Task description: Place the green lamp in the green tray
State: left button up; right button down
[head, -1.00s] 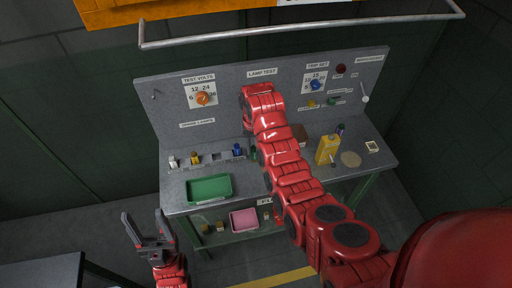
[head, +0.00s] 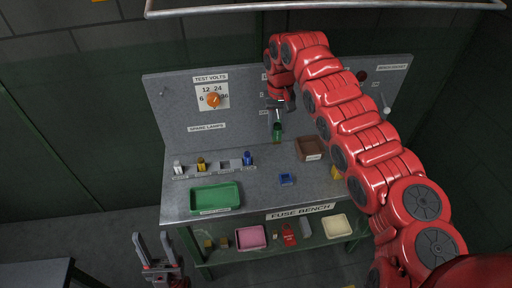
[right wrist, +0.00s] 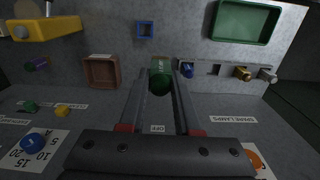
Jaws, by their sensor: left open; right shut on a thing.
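The green lamp (head: 277,132) is held by my right gripper (head: 277,107) above the bench, in front of the back panel. In the right wrist view the green lamp (right wrist: 160,76) sits between the two fingers of my right gripper (right wrist: 160,90). The green tray (head: 215,197) lies on the bench top at the front left, and it looks empty. It also shows at the top right of the right wrist view (right wrist: 243,37). The lamp is apart from the tray, behind it and to its right. My left gripper (head: 154,246) is open and empty, low in front of the bench's left side.
Spare lamps, including a white (head: 178,167), a yellow (head: 201,163) and a blue one (head: 247,158), stand behind the tray. A blue square holder (head: 286,179) and a brown box (head: 310,148) are to the right. A pink tray (head: 251,237) is on the lower shelf.

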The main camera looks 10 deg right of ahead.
aim_at(214, 199)
jog(key=l+u, duration=0.1)
jog(key=u, duration=0.3)
jog(key=l+u, duration=0.1)
jog(key=u, duration=0.65)
jog(key=k+l, duration=0.35)
jog(key=l+u, duration=0.05)
jog(key=l, duration=0.05)
